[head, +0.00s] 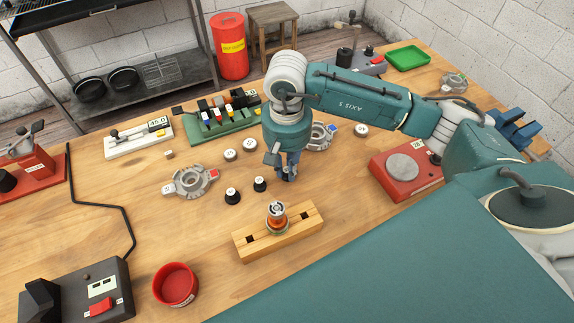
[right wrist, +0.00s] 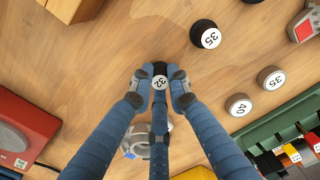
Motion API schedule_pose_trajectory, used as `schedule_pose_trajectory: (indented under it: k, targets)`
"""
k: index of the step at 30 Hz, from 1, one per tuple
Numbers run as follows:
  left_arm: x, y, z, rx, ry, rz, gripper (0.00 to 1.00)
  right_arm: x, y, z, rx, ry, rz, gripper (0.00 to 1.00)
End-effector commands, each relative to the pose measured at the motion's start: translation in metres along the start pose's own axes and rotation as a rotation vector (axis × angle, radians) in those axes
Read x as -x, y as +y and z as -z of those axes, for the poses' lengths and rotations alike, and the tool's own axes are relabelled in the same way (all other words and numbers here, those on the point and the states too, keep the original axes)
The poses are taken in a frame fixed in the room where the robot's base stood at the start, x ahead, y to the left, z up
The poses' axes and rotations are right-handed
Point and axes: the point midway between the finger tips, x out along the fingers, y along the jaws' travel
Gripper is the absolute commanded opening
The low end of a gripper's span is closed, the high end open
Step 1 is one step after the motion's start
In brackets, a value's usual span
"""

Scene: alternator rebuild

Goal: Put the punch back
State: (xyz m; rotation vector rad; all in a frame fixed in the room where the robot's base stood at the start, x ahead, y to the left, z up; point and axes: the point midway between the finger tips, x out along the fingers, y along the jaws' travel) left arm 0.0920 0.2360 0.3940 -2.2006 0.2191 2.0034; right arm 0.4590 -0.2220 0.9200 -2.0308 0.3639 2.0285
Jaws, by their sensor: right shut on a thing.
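My right gripper (head: 288,178) is low over the middle of the table, fingers pointing down. Another black piece (head: 232,197) stands further left. A green rack (head: 222,131) with coloured tags stands behind; its edge shows in the right wrist view (right wrist: 262,130).
A wooden block (head: 248,246) with a copper-coloured part (head: 277,219) is in front. Grey discs (head: 230,155) and a metal housing (head: 190,181) lie left. Another housing (head: 321,136) is behind the gripper. A red device (head: 405,171) stands right.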

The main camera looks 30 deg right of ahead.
Motion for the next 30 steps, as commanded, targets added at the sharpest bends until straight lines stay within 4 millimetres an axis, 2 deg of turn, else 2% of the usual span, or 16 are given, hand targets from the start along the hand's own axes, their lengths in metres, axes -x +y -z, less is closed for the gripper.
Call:
schedule_pose_trajectory:
  k: [7,8,10,11,23,26,30]
  targets:
    - [-0.005,0.000,-0.002,0.000,-0.002,0.000,0.46,-0.004,0.000,0.000,0.001,0.000,0.000,0.00]
    - [-0.005,0.000,-0.002,-0.001,-0.002,0.000,0.46,-0.003,0.000,0.000,0.001,0.000,0.000,0.18]
    - [-0.004,0.000,-0.002,-0.001,-0.002,0.000,0.46,-0.002,0.000,0.000,0.000,-0.001,0.000,0.32]
    - [-0.004,0.000,-0.002,-0.001,-0.002,0.000,0.46,-0.002,0.000,0.000,0.000,-0.001,0.000,0.35]
    - [-0.001,0.001,-0.002,-0.001,-0.003,-0.001,0.46,0.004,0.000,0.001,0.000,0.002,0.001,0.35]
    - [-0.008,0.001,-0.003,-0.001,-0.003,-0.001,0.46,0.017,-0.001,0.002,0.001,0.005,0.003,0.35]
    - [-0.018,0.001,-0.004,-0.001,-0.003,-0.001,0.46,0.047,-0.001,0.002,0.001,0.008,0.003,0.35]
